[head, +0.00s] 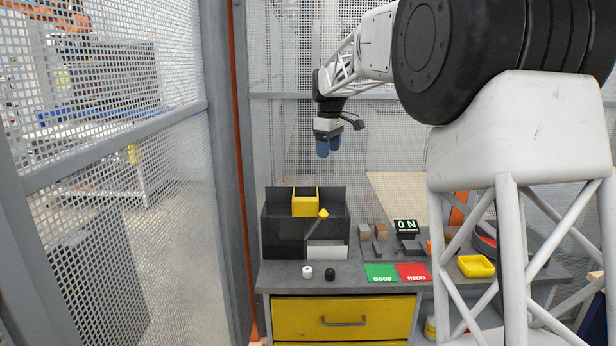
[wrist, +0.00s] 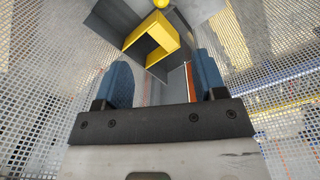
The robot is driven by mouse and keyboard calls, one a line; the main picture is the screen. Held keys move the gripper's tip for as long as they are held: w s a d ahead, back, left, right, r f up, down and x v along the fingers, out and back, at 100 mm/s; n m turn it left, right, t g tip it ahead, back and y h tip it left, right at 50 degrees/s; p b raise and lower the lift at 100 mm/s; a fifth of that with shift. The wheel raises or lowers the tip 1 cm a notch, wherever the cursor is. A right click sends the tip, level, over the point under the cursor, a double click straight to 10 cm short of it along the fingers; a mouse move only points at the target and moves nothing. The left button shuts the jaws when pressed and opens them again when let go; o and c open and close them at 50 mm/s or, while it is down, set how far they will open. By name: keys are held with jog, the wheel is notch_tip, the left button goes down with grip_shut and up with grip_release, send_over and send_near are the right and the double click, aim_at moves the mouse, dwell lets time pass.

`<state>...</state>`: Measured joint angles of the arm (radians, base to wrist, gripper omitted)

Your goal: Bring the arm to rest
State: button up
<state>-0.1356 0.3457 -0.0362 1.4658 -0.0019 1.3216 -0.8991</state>
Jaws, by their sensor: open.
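My gripper (head: 328,148) hangs in the air above the dark machine on the bench in the head view, with its blue fingers pointing down. In the wrist view my gripper (wrist: 163,82) shows two blue fingers set wide apart with nothing between them. It is open and empty. My white arm (head: 365,48) reaches from the right side of the picture to the gripper.
The grey bench (head: 300,283) bears a dark machine (head: 282,238) with a yellow box (head: 305,203), a green GOOD pad (head: 381,273), a red REDO pad (head: 412,272) and a yellow tray (head: 476,267). Mesh fencing (head: 160,220) stands left and behind. Air around the gripper is clear.

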jog(key=s+d+m+t, duration=0.1)
jog(key=s+d+m, duration=0.25)
jog(key=s, duration=1.15)
jog(key=s+d+m, duration=0.3)
jog(key=s+d, duration=0.2)
jog(key=s, duration=1)
jog(key=s+d+f+m, duration=0.1)
jog(key=s+f, duration=0.4)
jog(key=s, duration=0.4)
jog(key=s+d+f+m, duration=0.1)
jog(key=s+f, duration=0.4)
jog(key=s, duration=0.5)
jog(key=s+d+f+m+t, duration=0.1)
jog(key=s+f, duration=0.4)
jog(key=s, duration=0.5)
jog(key=shift+d+f+m, duration=0.2)
jog(key=shift+d+m, duration=0.25)
jog(key=shift+m, duration=0.8)
